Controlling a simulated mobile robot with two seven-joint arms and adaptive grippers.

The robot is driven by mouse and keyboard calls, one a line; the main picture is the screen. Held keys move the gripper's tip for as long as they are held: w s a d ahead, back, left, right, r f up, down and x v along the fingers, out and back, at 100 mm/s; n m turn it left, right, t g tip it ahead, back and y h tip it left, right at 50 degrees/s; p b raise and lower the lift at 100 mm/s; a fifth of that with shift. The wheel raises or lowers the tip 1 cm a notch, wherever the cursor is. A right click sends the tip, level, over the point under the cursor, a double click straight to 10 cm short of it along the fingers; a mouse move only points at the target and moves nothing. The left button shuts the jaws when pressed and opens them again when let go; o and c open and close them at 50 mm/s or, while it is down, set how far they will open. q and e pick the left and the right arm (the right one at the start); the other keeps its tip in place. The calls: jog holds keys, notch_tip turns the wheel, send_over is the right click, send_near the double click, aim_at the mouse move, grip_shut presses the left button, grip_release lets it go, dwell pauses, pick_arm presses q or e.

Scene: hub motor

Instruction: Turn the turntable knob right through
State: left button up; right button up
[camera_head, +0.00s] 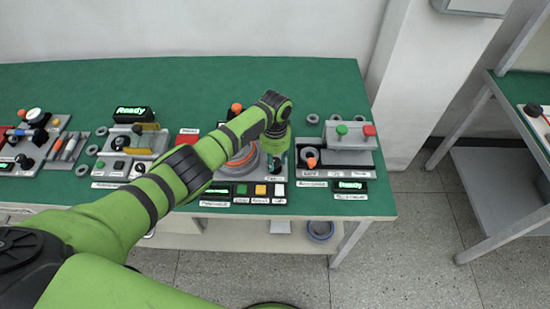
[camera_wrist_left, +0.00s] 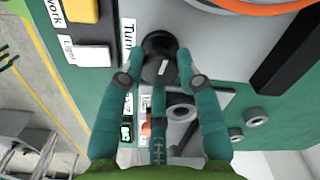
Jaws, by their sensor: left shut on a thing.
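The turntable knob (camera_wrist_left: 159,66) is round and black with a white mark on its face. It sits on a grey panel beside a label reading "Turn". My left gripper (camera_wrist_left: 162,78) has its teal fingers on both sides of the knob, shut on it. In the head view the left gripper (camera_head: 276,164) points down at the right side of the turntable station, and its hand mostly hides the knob. The turntable (camera_head: 236,168) shows an orange ring, partly behind my arm; the ring also edges into the wrist view. My right gripper is not in view.
Green, yellow and white buttons (camera_head: 260,190) line the station's front. To the right stands a grey fixture (camera_head: 349,158) with green and red knobs and a "Ready" display (camera_head: 350,186). Other stations sit to the left on the green table (camera_head: 80,85). The table's back is mostly clear.

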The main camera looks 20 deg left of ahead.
pick_arm(q)
jog(key=m, duration=0.4)
jog(key=shift+f+m, duration=0.15)
jog(key=shift+m, duration=0.15)
jog(key=m, duration=0.4)
jog(key=shift+m+b, duration=0.3)
jog(key=shift+b, duration=0.1)
jog(key=m, duration=0.4)
jog(key=shift+m+b, duration=0.3)
jog(key=shift+b, duration=0.1)
jog(key=shift+m+b, duration=0.4)
jog(key=shift+m, duration=1.8)
jog(key=o, duration=1.1)
jog(key=shift+o, duration=0.2)
